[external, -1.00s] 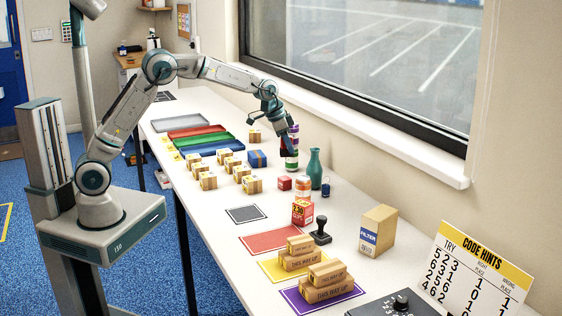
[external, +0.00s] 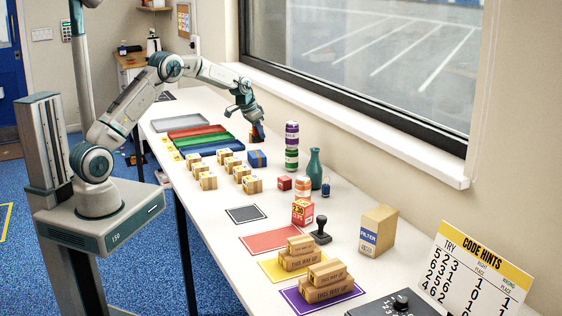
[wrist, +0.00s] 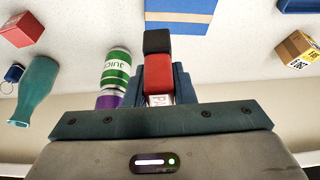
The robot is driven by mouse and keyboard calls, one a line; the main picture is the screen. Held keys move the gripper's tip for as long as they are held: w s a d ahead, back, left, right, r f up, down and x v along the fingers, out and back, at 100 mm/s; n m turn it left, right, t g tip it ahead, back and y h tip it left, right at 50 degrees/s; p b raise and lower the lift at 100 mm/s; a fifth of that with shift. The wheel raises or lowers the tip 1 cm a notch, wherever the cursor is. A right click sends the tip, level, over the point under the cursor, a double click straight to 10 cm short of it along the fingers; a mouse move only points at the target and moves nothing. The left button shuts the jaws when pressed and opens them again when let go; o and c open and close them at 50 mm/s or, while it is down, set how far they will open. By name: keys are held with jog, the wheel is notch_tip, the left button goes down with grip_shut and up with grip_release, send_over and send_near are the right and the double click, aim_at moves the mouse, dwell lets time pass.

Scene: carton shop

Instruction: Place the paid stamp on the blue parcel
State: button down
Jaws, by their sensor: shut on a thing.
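The paid stamp (wrist: 158,75), a red block with a black end and a white label reading "PA", is between my gripper's fingers in the wrist view. My gripper (external: 258,132) is shut on it, in the air above the table's far side. The blue parcel (external: 257,159) lies on the table in front of and below my gripper; it also shows at the top of the wrist view (wrist: 180,10), apart from the stamp. The fingertips are partly hidden in the wrist view by the stamp.
A can stack (external: 292,147) and a green vase (external: 314,168) stand right of the parcel. A small carton (wrist: 297,48) is near my gripper. Several cartons (external: 226,163) and coloured trays (external: 206,139) lie to the left. A black hand stamp (external: 320,231) stands farther forward.

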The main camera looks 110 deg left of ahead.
jog(key=s+a+f, duration=0.1)
jog(key=a+f, duration=0.1)
jog(key=shift+s+a+p, duration=0.35)
jog(key=shift+a, duration=0.05)
notch_tip(320, 180, down, 3)
jog(key=shift+f+p, duration=0.1)
jog(key=shift+p, duration=0.6)
jog(key=shift+f, duration=0.35)
jog(key=shift+f+b, duration=0.2)
jog(key=shift+b, duration=0.1)
jog(key=c, duration=1.2)
grip_release()
jog(key=shift+r, duration=0.1)
